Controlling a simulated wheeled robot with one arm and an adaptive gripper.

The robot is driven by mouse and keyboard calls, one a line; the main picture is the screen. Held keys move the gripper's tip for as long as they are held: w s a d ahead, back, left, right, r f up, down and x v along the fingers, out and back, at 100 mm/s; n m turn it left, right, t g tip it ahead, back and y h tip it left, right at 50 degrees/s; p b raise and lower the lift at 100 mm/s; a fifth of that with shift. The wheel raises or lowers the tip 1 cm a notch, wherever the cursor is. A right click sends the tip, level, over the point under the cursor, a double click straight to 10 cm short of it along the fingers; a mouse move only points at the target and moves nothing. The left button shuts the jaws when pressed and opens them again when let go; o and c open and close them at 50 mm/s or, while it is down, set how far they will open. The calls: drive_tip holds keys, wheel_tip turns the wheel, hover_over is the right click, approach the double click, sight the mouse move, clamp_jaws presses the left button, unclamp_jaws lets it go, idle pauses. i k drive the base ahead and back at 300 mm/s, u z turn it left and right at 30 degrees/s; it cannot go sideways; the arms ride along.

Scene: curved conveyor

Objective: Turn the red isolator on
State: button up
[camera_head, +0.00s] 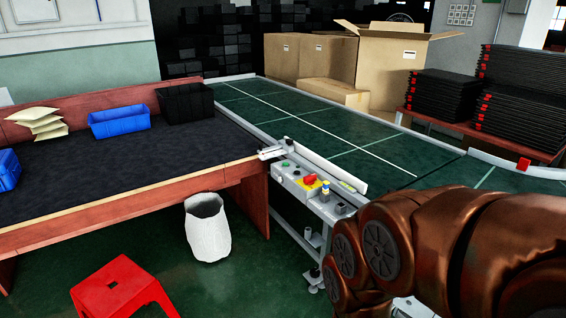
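A grey control box (289,178) is fixed to the side of the green conveyor (330,125), at its near edge close to the table. A red knob or button on a yellow plate (310,180) sits on this box; it may be the isolator, but its on or off position is too small to tell. A green button (285,164) is beside it on the same box. A small blue and yellow part (325,188) is at the box's right end. My copper-coloured arm fills the lower right, apart from the box in the picture. My gripper is not in view.
A dark-topped table (120,172) with blue bins (120,121) is on the left. Cardboard boxes (385,62) and black stacked trays (520,100) stand behind the conveyor.

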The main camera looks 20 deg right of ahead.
sight(309, 179)
drive_tip(key=z, duration=0.5)
drive_tip(key=i, duration=1.35)
drive_tip(key=u, duration=0.7)
drive_tip(key=i, duration=0.4)
drive_tip(key=u, duration=0.4)
